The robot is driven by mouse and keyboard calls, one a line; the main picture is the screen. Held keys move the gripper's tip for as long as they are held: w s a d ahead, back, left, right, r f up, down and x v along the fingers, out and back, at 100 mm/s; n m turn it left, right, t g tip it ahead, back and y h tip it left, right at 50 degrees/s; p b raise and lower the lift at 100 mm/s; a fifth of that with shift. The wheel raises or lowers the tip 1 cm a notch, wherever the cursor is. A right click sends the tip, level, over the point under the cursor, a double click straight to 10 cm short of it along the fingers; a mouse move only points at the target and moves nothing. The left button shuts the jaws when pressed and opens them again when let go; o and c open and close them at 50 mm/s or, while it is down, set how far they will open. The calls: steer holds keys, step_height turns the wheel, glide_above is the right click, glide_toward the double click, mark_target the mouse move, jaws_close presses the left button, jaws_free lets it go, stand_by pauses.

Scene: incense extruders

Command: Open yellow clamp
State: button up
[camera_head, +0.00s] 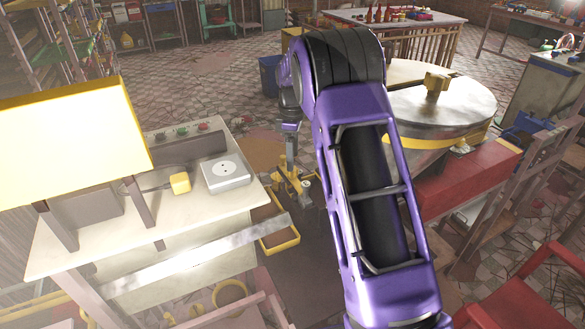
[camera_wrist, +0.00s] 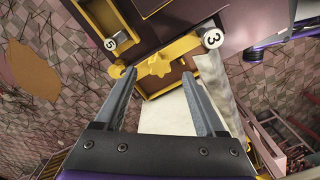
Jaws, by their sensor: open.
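In the wrist view a yellow star-shaped piece (camera_wrist: 155,65), which looks like the clamp, sits on a yellow bar between two round ends marked 5 and 3. My gripper (camera_wrist: 158,74) is open, with its fingertips on either side of this piece. I cannot tell whether they touch it. Nothing is held. In the head view my gripper (camera_head: 291,158) points down at a small yellow assembly (camera_head: 290,182) beyond the table edge. The clamp's details there are too small to make out.
A pale worktable (camera_head: 85,235) with a grey device (camera_head: 226,172) stands at left, under a bright yellow box (camera_head: 70,130). A yellow tray (camera_head: 280,240) lies low beside the assembly. A round metal-topped drum (camera_head: 440,105) and a red box (camera_head: 470,178) stand at right.

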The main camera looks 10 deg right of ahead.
steer(key=shift+f, duration=2.15)
steer(key=shift+c, duration=0.3)
jaws_close()
